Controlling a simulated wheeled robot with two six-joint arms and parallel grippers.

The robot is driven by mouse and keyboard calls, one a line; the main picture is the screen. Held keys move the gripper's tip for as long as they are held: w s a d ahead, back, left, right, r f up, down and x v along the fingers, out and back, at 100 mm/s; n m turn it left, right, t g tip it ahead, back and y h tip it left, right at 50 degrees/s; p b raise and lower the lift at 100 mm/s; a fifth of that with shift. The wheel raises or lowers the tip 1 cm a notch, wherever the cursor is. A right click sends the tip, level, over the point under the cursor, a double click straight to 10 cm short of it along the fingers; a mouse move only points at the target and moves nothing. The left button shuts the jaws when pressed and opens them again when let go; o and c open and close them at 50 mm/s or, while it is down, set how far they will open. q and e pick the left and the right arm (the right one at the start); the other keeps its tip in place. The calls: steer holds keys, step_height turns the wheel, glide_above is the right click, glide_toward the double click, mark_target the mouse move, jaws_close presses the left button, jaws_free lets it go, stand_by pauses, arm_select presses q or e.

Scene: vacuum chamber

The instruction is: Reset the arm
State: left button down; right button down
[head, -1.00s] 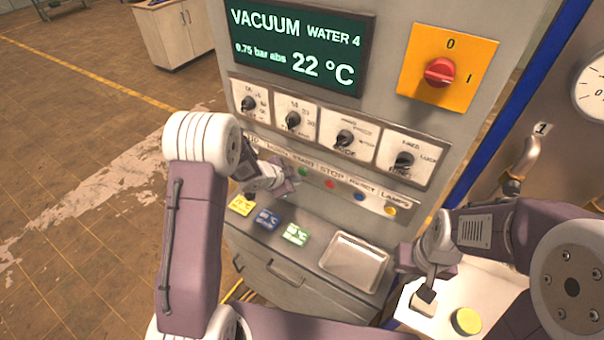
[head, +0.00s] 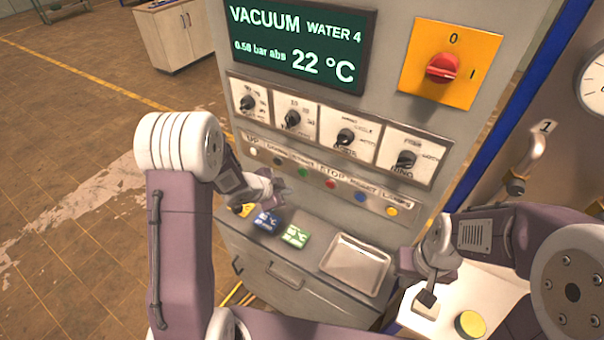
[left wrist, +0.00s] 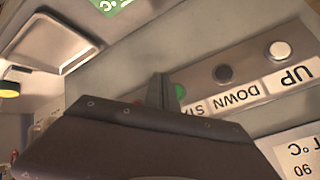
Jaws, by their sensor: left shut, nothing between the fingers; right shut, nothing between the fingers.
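My left gripper (head: 274,196) is shut and empty in front of the control panel (head: 328,182), just below its row of buttons. In the left wrist view its shut fingers (left wrist: 162,90) stand near the green button (left wrist: 180,91); whether they touch the panel I cannot tell. The head view shows the green button (head: 303,172) clear of the gripper. My right gripper (head: 427,297) is shut and empty, over the white surface at the lower right.
A metal tray (head: 355,264) and yellow, blue and green (head: 296,236) temperature tags lie on the ledge below the buttons. Several black knobs (head: 346,137) and a red rotary switch (head: 443,68) stick out above. A yellow round object (head: 470,324) is near my right gripper. Floor at left is open.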

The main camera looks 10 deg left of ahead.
stand_by(0.4)
arm_select(q)
steer(key=s+f+n+g+y+b, duration=0.1)
steer(key=s+f+n+g+b, duration=0.1)
steer(key=s, duration=0.5)
steer(key=s+a+f+n+g+y+b, duration=0.1)
steer(key=s+f+n+b, duration=0.3)
steer(key=s, duration=0.4)
steer(key=s+f+n+g+y+b, duration=0.1)
steer(key=s+f+n+g+b, duration=0.2)
steer(key=s+n+b, duration=0.2)
steer(key=shift+s+a+n+g+y, duration=0.3)
steer(key=shift+s+a+n+g, duration=0.1)
steer(key=shift+s+n, duration=0.75)
